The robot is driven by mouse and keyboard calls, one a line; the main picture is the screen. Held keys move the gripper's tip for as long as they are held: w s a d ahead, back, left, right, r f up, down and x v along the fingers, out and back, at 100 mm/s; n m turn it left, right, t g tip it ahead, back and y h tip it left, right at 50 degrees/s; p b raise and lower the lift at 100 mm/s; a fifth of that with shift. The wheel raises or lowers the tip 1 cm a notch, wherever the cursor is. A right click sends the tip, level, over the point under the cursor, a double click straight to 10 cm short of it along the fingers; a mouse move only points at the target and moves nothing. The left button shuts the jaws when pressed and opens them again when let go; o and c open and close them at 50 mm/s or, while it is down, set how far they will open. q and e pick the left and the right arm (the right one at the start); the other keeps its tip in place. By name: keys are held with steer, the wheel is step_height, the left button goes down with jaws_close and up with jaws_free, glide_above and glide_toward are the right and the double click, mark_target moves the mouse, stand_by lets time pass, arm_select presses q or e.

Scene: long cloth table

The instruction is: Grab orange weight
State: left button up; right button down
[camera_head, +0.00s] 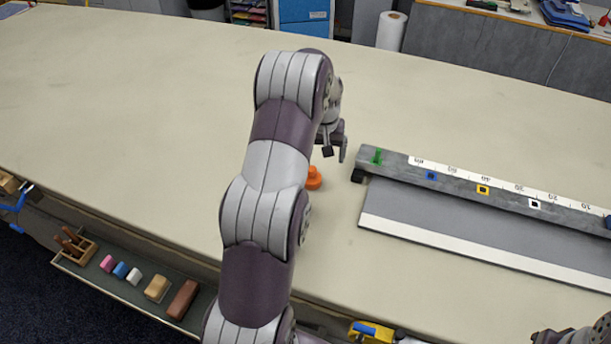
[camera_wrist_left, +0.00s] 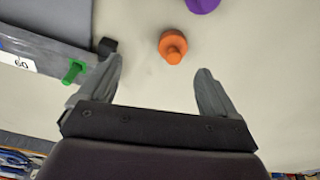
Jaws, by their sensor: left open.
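The orange weight (camera_head: 313,178) stands on the cloth table just right of my left arm in the head view, partly hidden by the arm. In the left wrist view the orange weight (camera_wrist_left: 173,46) has a round base and a small knob, and lies beyond the fingertips, between their lines. My left gripper (camera_head: 336,152) is above the table near the weight, apart from it. In the left wrist view my left gripper (camera_wrist_left: 158,80) is open and empty. My right gripper is not clearly in view; only part of my right arm shows at the bottom right of the head view.
A grey ruled board (camera_head: 480,238) with a green peg (camera_head: 377,155) lies just right of the weight. A purple object (camera_wrist_left: 203,5) is at the top of the left wrist view. A tray with several blocks (camera_head: 155,288) hangs at the front edge. The table's far left is clear.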

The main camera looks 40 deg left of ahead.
mark_target(312, 174)
arm_select(q)
steer(key=shift+n, duration=0.4)
steer(key=a+f+p, duration=0.1)
steer(key=f, duration=0.3)
steer(key=w+a+f+p, duration=0.1)
steer(key=a+f+p, duration=0.1)
steer(key=f, duration=0.2)
steer(key=a+f+p, duration=0.1)
steer(key=f+p, duration=0.1)
steer(key=f, duration=0.3)
steer(key=shift+w+a+f, duration=0.1)
steer(key=shift+w+a, duration=0.2)
steer(key=shift+w, duration=0.05)
steer(key=shift+w+a+f, duration=0.1)
steer(key=shift+f, duration=0.1)
jaws_close()
steer(key=shift+r, duration=0.1)
arm_select(e)
steer(key=r, duration=0.5)
steer(key=shift+s+d, duration=0.25)
steer(key=shift+d, duration=0.1)
